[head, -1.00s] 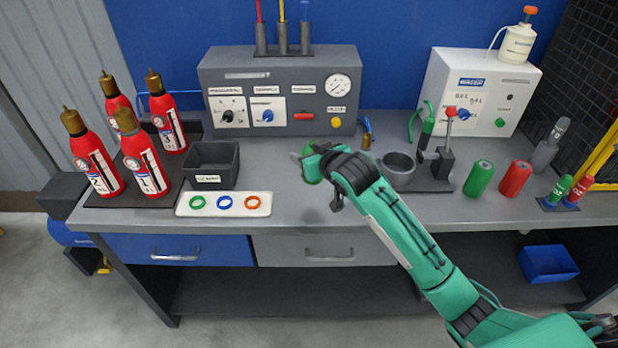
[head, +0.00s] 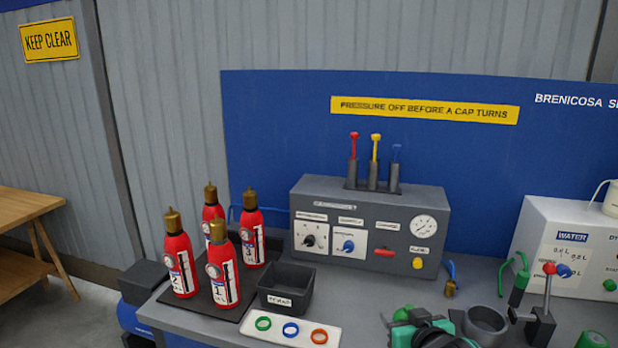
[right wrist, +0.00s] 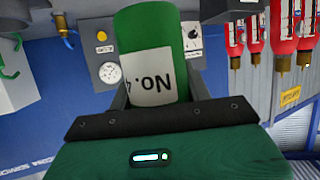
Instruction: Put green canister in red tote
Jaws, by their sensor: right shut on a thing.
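My right gripper (right wrist: 158,92) is shut on the green canister (right wrist: 150,28), which has a white label that reads upside down in the right wrist view. In the head view my right gripper (head: 424,332) is at the bottom edge, over the bench front, mostly cut off. A bit of the held green canister (head: 403,312) shows behind it. No red tote is in view. My left gripper is not in view.
The bench holds red extinguishers (head: 223,265), a black bin (head: 286,288), a ring tray (head: 290,329), a grey control box (head: 370,230) and a grey cup (head: 485,325). Another green cylinder (head: 592,340) is at the bottom right. A wooden table (head: 25,203) stands at the left.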

